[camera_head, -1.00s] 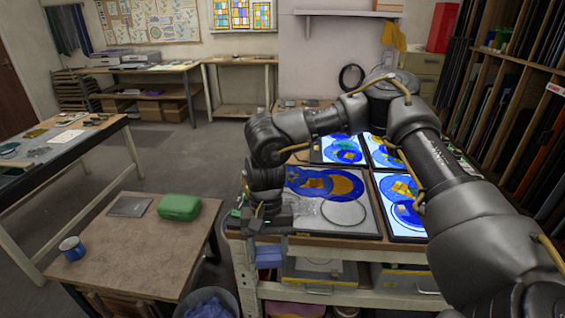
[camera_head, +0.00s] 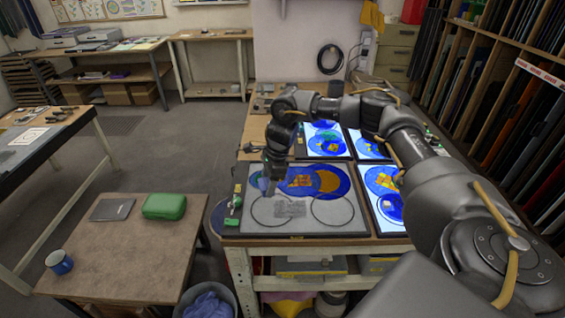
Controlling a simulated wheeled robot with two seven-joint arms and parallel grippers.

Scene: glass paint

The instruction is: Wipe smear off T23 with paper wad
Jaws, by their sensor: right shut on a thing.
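My right gripper (camera_head: 270,184) is low over the left part of the near-left glass panel (camera_head: 345,225). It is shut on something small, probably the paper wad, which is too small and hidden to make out. The panel is grey, with blue and orange discs at its top and two dark ring outlines below. A dull grey smear-like patch (camera_head: 290,209) lies between the rings, just right of and below the gripper. No T23 mark is readable. I cannot tell whether the gripper touches the glass. My left gripper is out of view.
Brightly lit painted panels (camera_head: 383,181) stand behind and to the right on the workbench (camera_head: 240,172). Small green-marked items (camera_head: 234,205) lie at its left edge. A bin (camera_head: 207,303) stands between.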

